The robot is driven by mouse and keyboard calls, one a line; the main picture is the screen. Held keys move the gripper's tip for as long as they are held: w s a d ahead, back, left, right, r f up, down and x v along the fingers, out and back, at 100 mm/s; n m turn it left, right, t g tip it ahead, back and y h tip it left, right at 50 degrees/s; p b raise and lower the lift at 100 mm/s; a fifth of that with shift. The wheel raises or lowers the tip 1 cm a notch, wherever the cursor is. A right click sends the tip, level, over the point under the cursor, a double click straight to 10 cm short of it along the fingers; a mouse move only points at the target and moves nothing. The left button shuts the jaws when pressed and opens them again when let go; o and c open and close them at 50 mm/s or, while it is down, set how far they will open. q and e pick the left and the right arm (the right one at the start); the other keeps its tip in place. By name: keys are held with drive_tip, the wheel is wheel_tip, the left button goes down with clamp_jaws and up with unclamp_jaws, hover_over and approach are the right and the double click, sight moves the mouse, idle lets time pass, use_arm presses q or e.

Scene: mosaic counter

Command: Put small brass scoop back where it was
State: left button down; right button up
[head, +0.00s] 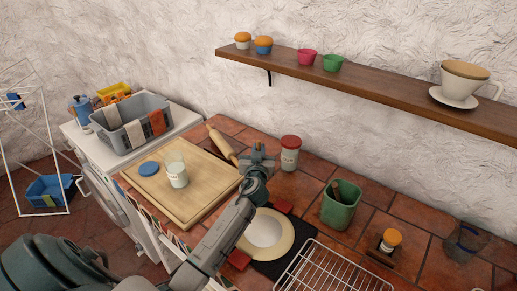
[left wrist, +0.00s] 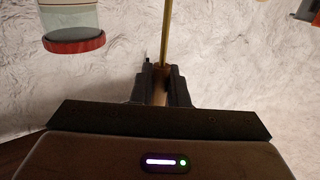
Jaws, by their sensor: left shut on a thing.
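My left gripper (head: 262,152) is above the counter, between the rolling pin and the red-lidded jar in the head view. In the left wrist view its fingers (left wrist: 160,88) are shut on a thin brass-coloured rod (left wrist: 165,35), which looks like the handle of the small brass scoop. The scoop's bowl cannot be made out in either view. An open glass jar (head: 177,178) with pale contents stands on the wooden board (head: 198,205), beside a blue lid (head: 149,168). My right gripper is not in view.
A rolling pin (head: 222,143) lies at the board's back edge. A red-lidded jar (head: 290,142) stands near the gripper. A green container (head: 341,208), a wire rack (head: 330,272) and a pale round bowl (head: 266,230) are to the front and right. A shelf (head: 380,88) hangs above.

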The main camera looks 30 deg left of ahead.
use_arm(q)
drive_tip(key=shift+f+b, duration=0.15)
drive_tip(key=shift+b, duration=0.15)
drive_tip(key=c, duration=1.4)
unclamp_jaws()
drive_tip(key=shift+r+p, duration=0.3)
drive_tip(key=shift+p, duration=0.1)
drive_tip(key=b+v, duration=0.4)
drive_tip(key=v, duration=0.8)
